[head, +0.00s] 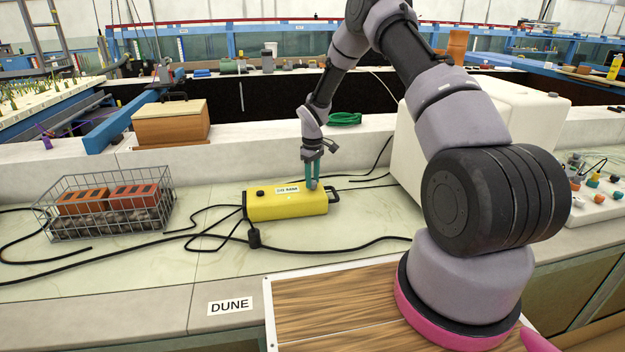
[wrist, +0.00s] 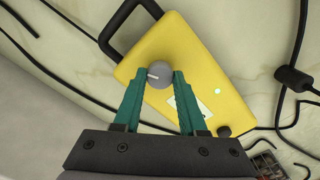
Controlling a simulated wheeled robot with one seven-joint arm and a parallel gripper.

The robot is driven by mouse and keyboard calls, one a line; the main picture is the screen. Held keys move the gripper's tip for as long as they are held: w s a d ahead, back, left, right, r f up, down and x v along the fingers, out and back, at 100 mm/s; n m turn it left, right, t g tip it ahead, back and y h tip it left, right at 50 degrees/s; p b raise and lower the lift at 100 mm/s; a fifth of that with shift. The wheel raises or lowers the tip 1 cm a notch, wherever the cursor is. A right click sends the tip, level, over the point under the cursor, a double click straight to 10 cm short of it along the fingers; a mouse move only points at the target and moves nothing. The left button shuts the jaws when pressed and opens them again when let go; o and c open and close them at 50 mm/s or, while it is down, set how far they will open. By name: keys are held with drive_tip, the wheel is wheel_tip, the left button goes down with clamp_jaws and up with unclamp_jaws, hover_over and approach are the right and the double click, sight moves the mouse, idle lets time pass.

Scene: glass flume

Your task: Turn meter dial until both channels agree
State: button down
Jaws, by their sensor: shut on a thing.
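The yellow meter (head: 285,208) lies on the pale stone counter, with a small display on top, a black knob at its left end and a black handle at its right. My gripper (head: 313,184) points down over the meter's right end. Its teal fingers (wrist: 158,82) are shut on the grey dial, one on each side. The display's figures are too small to read surely.
Black cables (head: 215,228) run across the counter around the meter. A wire basket (head: 105,207) with bricks and stones stands at the left. A white tank (head: 410,150) stands to the right, behind my arm. A wooden box (head: 171,124) sits on the ledge behind.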

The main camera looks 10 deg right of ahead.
drive_tip(key=m, duration=0.5)
drive_tip(key=shift+m, duration=0.3)
drive_tip(key=m, duration=0.5)
drive_tip(key=shift+m, duration=0.3)
drive_tip(key=shift+c, duration=2.3)
unclamp_jaws()
wheel_tip(320, 180, up, 11)
drive_tip(key=shift+f, duration=0.1)
